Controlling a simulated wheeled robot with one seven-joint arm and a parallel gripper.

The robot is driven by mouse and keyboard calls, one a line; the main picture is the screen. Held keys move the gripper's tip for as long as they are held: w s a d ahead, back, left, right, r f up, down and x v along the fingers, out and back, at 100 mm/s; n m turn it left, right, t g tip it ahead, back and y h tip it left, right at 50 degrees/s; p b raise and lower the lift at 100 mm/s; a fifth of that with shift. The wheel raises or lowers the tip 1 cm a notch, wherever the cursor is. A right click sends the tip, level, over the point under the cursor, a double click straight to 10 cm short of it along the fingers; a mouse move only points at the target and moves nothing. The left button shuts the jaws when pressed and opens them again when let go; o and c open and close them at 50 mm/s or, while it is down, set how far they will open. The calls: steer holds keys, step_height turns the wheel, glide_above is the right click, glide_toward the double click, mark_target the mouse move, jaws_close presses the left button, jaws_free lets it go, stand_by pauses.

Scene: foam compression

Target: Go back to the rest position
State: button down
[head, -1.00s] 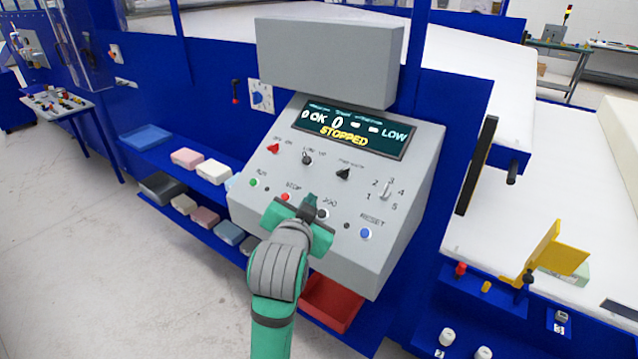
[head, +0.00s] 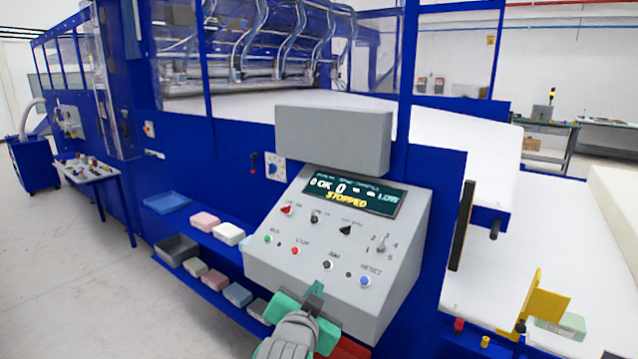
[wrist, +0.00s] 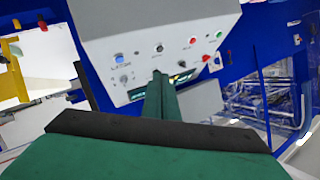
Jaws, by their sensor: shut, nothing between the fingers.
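My gripper (head: 313,294) is at the bottom of the head view, just in front of the lower edge of the grey control panel (head: 262,250). Its green fingers are together with nothing between them. In the wrist view my gripper (wrist: 158,78) points at the panel, with the buttons beyond the fingertips. The panel's display (head: 352,195) reads "STOPPED" in yellow. The red stop button (head: 295,251), the blue reset button (head: 365,281) and the selector knobs are uncovered. I cannot tell from these views how wide the gap between fingertips and panel is.
Blue shelves left of the panel hold foam blocks (head: 205,221) and a dark grey bin (head: 178,250). A red bin (head: 350,348) sits below the panel, partly hidden by my gripper. A yellow bracket (head: 543,295) stands at the right. The floor (head: 80,290) at left is clear.

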steer(key=s+d+f+n, duration=0.1)
steer(key=s+f+n, duration=0.1)
steer(key=s+f, duration=0.45)
steer(key=s+d+f+n+t+y, duration=0.15)
steer(key=s+f, duration=0.25)
steer(key=f, duration=0.6)
steer(key=s+d+f+n, duration=0.1)
steer(key=s+f+n, duration=0.3)
steer(key=f, duration=0.5)
steer(key=s+a+f, duration=0.1)
steer(key=s+f, duration=0.1)
steer(key=s, duration=1.3)
steer(key=s+a+f+y, duration=0.1)
steer(key=s+f, duration=0.1)
steer(key=s, duration=1.4)
steer(key=shift+s+a, duration=0.2)
steer(key=shift+a, duration=0.15)
steer(key=shift+g, duration=0.25)
